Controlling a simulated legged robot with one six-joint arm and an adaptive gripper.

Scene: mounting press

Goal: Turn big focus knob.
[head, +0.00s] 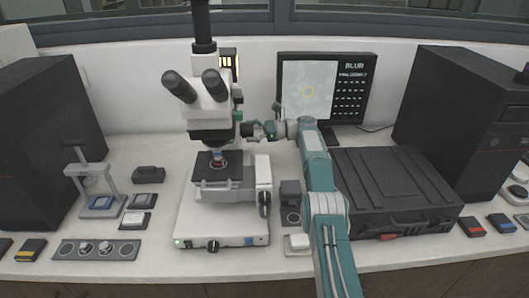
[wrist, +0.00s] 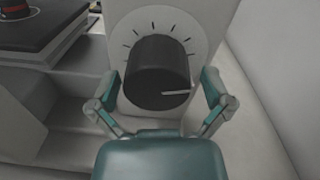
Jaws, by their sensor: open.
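The big focus knob (wrist: 157,75) is a thick black cylinder with a white pointer line. It stands out from a pale round dial with dark tick marks in the wrist view. In the head view a black knob (head: 265,204) shows on the right side of the white microscope (head: 222,222). My gripper (head: 257,131) is open at the microscope's right side, higher in the picture than that knob. In the wrist view its teal-and-grey fingers (wrist: 161,84) are spread to the left and right of the big knob, with gaps visible. I cannot tell how far the fingertips reach along the knob.
The black stage (wrist: 45,32) is at the upper left in the wrist view. A monitor (head: 325,88) reading "BLUR" stands behind my arm. A black case (head: 395,185) lies to the right, and a small dark box (head: 290,196) stands beside the microscope base.

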